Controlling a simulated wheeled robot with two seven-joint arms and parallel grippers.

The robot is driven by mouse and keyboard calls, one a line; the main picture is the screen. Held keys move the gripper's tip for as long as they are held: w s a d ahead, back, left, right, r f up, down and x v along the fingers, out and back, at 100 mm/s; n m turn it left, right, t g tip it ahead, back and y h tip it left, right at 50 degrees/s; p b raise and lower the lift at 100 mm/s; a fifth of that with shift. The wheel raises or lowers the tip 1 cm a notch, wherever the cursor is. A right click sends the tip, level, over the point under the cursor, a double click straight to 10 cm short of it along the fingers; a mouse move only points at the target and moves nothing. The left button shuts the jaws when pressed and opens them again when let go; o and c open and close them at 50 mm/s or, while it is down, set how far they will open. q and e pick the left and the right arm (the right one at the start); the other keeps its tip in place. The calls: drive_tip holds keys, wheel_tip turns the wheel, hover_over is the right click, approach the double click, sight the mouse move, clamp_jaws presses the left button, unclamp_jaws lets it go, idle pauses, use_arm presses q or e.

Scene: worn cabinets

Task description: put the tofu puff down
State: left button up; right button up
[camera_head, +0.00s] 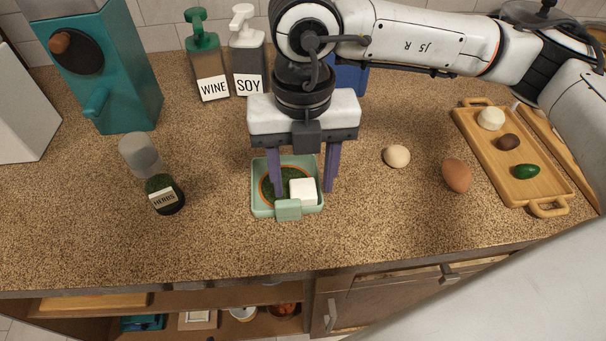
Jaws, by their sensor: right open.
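A white cube (303,192), likely the tofu puff, sits in the right part of a small pale green dish (289,210). The dish also holds something dark green with an orange rim (268,184). My right gripper (302,188) points down at the dish with its purple fingers spread apart. The left finger reaches over the inside of the dish, and the right finger is at its right edge. A gap shows between the fingers and the cube. My left gripper is out of view.
A herbs jar (164,195) stands left of the dish. Wine (208,60) and soy (247,55) bottles stand behind. A pale round item (397,156) and a brown egg (457,175) lie right, before a wooden tray (483,142). The front counter (200,245) is clear.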

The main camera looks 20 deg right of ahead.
sight(303, 187)
wheel_tip(303, 187, up, 12)
drive_tip(key=b, duration=0.1)
drive_tip(key=shift+f, duration=0.15)
